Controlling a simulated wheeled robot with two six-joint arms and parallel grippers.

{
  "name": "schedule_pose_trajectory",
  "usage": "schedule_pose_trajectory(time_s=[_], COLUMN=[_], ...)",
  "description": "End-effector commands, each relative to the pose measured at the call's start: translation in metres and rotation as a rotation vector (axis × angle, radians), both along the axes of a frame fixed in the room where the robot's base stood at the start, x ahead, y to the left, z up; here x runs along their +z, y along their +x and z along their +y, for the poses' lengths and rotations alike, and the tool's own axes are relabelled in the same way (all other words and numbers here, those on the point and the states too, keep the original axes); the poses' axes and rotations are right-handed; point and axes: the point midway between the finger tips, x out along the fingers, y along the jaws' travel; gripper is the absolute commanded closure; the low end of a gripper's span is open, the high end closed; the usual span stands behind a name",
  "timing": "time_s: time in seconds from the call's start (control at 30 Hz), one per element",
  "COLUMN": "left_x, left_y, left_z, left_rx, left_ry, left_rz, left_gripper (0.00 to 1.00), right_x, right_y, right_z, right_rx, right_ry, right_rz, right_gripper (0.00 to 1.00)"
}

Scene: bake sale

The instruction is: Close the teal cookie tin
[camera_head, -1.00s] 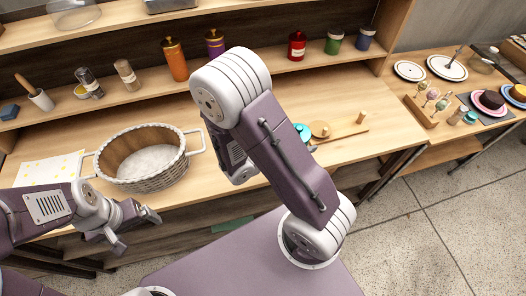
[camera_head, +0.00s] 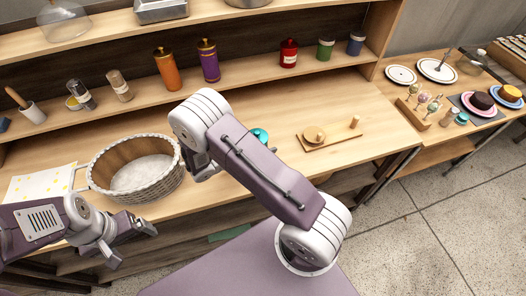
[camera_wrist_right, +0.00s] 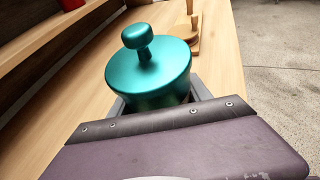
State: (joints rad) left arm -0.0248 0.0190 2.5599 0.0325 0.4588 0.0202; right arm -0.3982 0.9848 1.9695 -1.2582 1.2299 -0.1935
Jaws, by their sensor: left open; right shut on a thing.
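The teal cookie tin (camera_wrist_right: 150,75) shows in the right wrist view as a round, glossy teal body with a knobbed top, upright between my right fingers. Its lower part is hidden, so I cannot tell whether it touches the counter or whether a seam is open. My right gripper (camera_wrist_right: 158,98) is shut on it. In the head view only a small teal part (camera_head: 260,135) shows behind my right forearm, which hides the right fingers. My left gripper (camera_head: 134,242) is open and empty, low in front of the white wicker basket (camera_head: 140,198).
A wooden board (camera_head: 340,140) with a round wooden piece and a peg lies right of the tin. Canisters, including orange (camera_head: 170,68) and purple (camera_head: 209,62), stand on the shelf behind. The counter right of the board (camera_head: 375,115) is clear.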

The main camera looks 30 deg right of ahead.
Motion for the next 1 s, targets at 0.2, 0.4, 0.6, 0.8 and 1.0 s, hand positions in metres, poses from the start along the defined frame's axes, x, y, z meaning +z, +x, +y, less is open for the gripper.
schedule_pose_trajectory(time_s=[0.2,0.4,0.6,0.8,1.0], left_x=[0.0,-0.003,-0.003,-0.004,-0.005], left_y=[0.0,0.0,0.0,0.0,0.0], left_z=[0.0,0.0,0.0,0.0,0.0], left_rx=[0.0,0.0,0.0,0.0,0.0], left_ry=[0.0,0.0,0.0,0.0,0.0], left_rz=[0.0,0.0,0.0,0.0,0.0], left_gripper=[0.11,0.11,0.11,0.11,0.11], right_x=[-0.001,-0.031,-0.04,-0.041,-0.043], right_y=[0.0,-0.001,0.0,-0.001,-0.001], right_z=[0.0,0.0,0.0,0.0,0.0], right_rx=[0.0,-0.001,0.0,0.0,0.0], right_ry=[0.0,0.0,0.0,0.0,0.0], right_rz=[0.0,0.003,-0.001,-0.001,-0.001], right_gripper=[1.0,1.0,1.0,1.0,0.22])
